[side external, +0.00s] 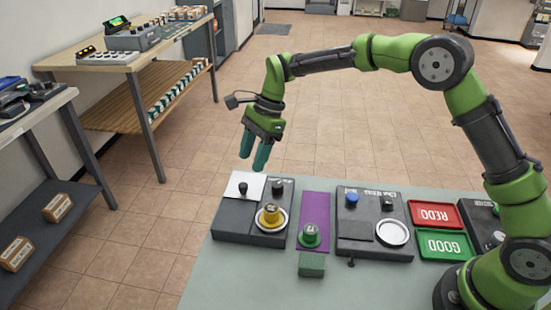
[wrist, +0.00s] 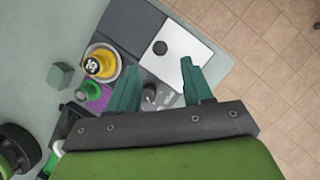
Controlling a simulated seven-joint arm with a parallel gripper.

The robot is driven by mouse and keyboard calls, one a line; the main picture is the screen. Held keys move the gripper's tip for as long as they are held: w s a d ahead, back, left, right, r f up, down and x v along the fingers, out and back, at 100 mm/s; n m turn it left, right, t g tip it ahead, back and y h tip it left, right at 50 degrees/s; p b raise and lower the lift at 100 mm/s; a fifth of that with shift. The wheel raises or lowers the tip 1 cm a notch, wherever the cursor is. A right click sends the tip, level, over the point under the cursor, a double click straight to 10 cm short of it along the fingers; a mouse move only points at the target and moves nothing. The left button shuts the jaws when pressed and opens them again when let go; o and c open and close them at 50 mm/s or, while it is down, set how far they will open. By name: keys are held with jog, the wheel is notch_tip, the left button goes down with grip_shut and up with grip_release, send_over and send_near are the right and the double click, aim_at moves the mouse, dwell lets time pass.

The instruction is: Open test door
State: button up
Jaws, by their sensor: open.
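My gripper (side external: 254,152) is open and empty, its teal fingers pointing down above the far left edge of the table. It is apart from everything there. In the wrist view the open fingers (wrist: 158,82) flank part of the dark left station, with a white plate (wrist: 188,68) and black knob (wrist: 160,48) beyond. In the side view, the left station (side external: 232,226) carries the white plate (side external: 236,180), the black knob (side external: 243,188) and a yellow piece (side external: 271,214) on a round dish. The middle station (side external: 365,250) has a blue button (side external: 351,199). I cannot tell which part is the test door.
A purple mat (side external: 314,205) holds a green piece (side external: 310,236); a green block (side external: 311,265) lies nearer. A red REDO tray (side external: 435,228) and green GOOD tray (side external: 443,257) lie right. A wooden bench (side external: 80,60) stands back left, across open floor.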

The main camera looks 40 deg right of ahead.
aim_at(243, 184)
jog(key=x, duration=0.7)
grip_shut()
